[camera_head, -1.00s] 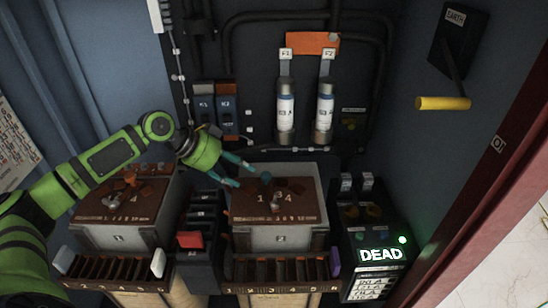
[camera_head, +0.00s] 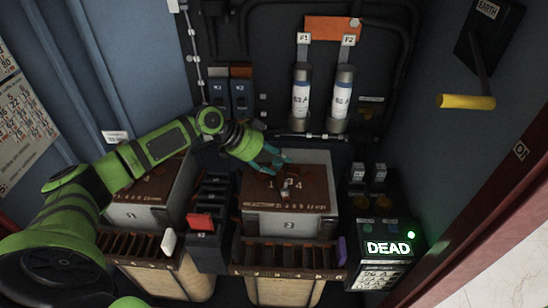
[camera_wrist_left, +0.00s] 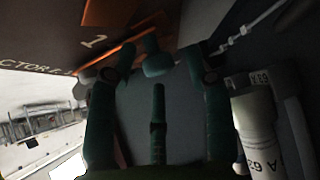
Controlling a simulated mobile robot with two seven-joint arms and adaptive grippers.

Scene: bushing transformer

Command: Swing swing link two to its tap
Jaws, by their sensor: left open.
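Swing link two is on the brown top plate (camera_head: 310,199) of the box marked 2, right of centre in the head view. In the wrist view a short teal knob (camera_wrist_left: 156,62), seemingly its handle, stands out from the brown plate near the number 1. My left gripper (camera_head: 281,161) is over the back of this plate, open, with its teal fingers reaching toward the knob. In the wrist view the fingers (camera_wrist_left: 160,70) spread on both sides of the knob; contact cannot be told. In the head view the gripper hides most of the link. A small metal stud (camera_head: 286,190) shows mid-plate. My right gripper is out of view.
A similar box (camera_head: 137,215) stands left, partly behind my arm. Dark switch blocks with a red part (camera_head: 200,221) sit between the boxes. Fuse tubes (camera_head: 341,102) rise behind. A lit DEAD panel (camera_head: 388,248) is at right, below a yellow-handled EARTH lever (camera_head: 466,102).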

